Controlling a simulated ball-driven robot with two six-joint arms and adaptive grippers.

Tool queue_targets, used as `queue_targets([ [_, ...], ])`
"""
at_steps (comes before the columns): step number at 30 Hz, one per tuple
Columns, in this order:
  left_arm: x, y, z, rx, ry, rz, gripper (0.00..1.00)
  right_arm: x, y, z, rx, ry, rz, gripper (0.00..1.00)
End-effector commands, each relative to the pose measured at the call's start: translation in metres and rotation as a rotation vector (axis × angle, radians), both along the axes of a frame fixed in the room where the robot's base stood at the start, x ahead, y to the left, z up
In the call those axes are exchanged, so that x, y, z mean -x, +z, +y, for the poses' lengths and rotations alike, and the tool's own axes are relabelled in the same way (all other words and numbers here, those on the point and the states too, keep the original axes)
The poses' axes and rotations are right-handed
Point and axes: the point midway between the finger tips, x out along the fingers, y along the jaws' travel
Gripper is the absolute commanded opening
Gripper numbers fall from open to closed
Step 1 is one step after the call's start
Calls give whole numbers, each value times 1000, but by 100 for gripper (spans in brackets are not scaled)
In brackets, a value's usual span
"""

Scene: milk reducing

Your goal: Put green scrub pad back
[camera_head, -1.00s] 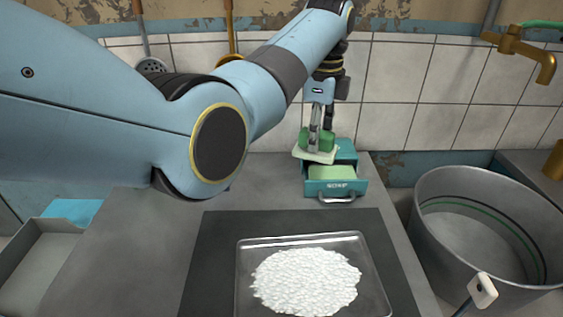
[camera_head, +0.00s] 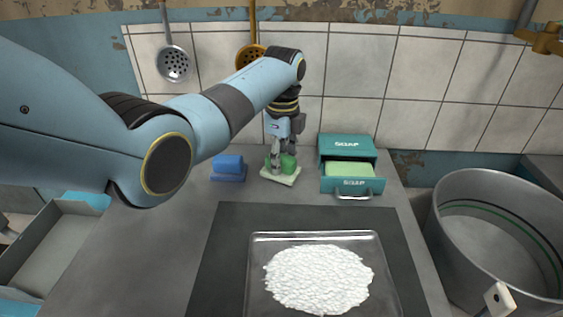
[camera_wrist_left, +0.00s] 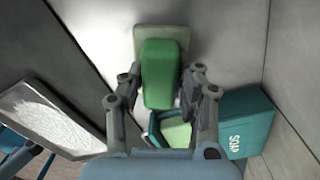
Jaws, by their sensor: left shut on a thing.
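The green scrub pad (camera_head: 288,164) has a green grip block on a pale base plate (camera_head: 281,178). It is at the back of the counter, left of the soap box. In the left wrist view the green block (camera_wrist_left: 160,72) sits between the fingers, with the pale plate (camera_wrist_left: 148,40) beyond it. My left gripper (camera_head: 281,160) is shut on the block from above. I cannot tell whether the plate touches the counter. My right gripper is not in view.
A teal soap box (camera_head: 346,146) with its drawer (camera_head: 352,185) pulled out holds a green soap bar. A blue scrub pad (camera_head: 229,167) stands to the left. A metal tray of white bits (camera_head: 318,278) lies in front. A large metal pot (camera_head: 500,235) is at right.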

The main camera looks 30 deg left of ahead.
Motion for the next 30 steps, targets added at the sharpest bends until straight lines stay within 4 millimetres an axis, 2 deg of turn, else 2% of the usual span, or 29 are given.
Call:
queue_targets([
  [2, 0, -6, 0, 0, 0, 0, 0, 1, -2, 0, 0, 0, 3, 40],
  [13, -1, -10, 0, 0, 0, -2, 0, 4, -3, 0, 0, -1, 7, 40],
  [14, -1, -9, 0, 0, 0, -2, 36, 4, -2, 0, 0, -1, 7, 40],
  [18, -1, -9, 0, 0, 0, -2, 54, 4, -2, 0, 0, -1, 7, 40],
  [26, -1, -8, 0, 0, 0, -2, 56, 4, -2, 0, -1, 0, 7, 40],
  [30, -1, 2, 0, 0, 0, -3, 56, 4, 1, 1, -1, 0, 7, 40],
])
